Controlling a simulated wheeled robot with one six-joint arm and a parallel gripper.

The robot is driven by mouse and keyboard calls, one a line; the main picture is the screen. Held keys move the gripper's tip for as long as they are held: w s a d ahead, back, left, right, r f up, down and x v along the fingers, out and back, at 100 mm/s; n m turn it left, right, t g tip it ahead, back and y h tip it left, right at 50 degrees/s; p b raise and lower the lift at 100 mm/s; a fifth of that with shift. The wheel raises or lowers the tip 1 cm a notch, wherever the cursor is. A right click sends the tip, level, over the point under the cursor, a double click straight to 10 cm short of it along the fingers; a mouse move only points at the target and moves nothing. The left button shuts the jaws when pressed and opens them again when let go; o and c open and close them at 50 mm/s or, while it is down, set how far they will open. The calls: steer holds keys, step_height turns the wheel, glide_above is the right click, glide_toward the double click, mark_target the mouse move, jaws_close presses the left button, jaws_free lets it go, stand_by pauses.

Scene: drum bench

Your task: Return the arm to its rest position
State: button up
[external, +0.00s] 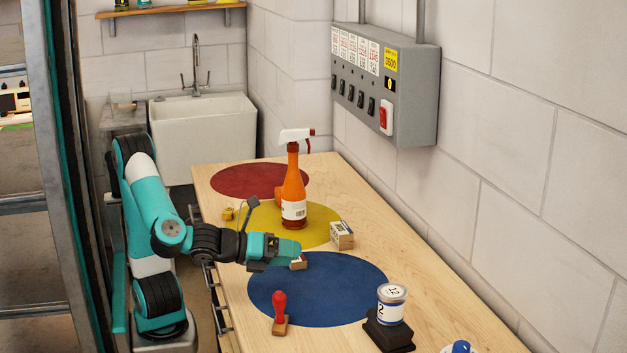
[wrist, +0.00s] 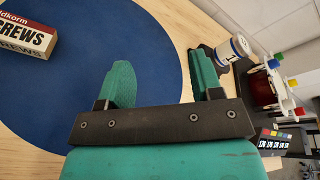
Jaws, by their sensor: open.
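My teal arm reaches in from the left in the external view, over the near-left edge of the wooden bench (external: 440,310). My gripper (external: 292,248) is above the bench, near the border of the yellow and blue circles. In the wrist view my gripper (wrist: 161,85) shows two teal fingers spread apart with nothing between them. A small box of screws (external: 299,262) is close to the gripper in the external view and partly hidden by it. In the wrist view this box (wrist: 28,38) lies at the upper left, on the blue circle's edge, apart from the fingers.
An orange spray bottle (external: 293,195) stands on the yellow circle (external: 259,226), with another box (external: 341,235) beside it. A red-handled stamp (external: 280,312) and a labelled can on a black stand (external: 390,312) are at the blue circle (external: 335,285). A grey switch box (external: 415,85) hangs on the wall.

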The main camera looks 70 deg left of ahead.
steer(key=a+r+n+g+y+p, duration=0.3)
steer(key=a+n+p, duration=0.3)
steer(key=a+n, duration=0.25)
steer(key=a+r+n+g+y+p, duration=0.3)
steer(key=a+n+g+y+p, duration=0.15)
steer(key=a+n, duration=0.45)
steer(key=s+a+r+n+g+h+p, duration=0.1)
steer(key=s+a+r+n+g+p, duration=0.2)
steer(key=s+a+n+p, duration=0.2)
steer(key=s+a+r+n+g+h+p, duration=0.1)
steer(key=s+a+r+n+g+p, duration=0.2)
steer(key=s+a+n+p, duration=0.3)
steer(key=a+n+g+p, duration=0.1)
steer(key=a+n+p, duration=0.1)
steer(key=n, duration=0.3)
steer(key=shift+s+a+n, duration=0.25)
steer(key=shift+a+n, duration=0.05)
steer(key=shift+n, duration=0.05)
steer(key=shift+g, duration=0.25)
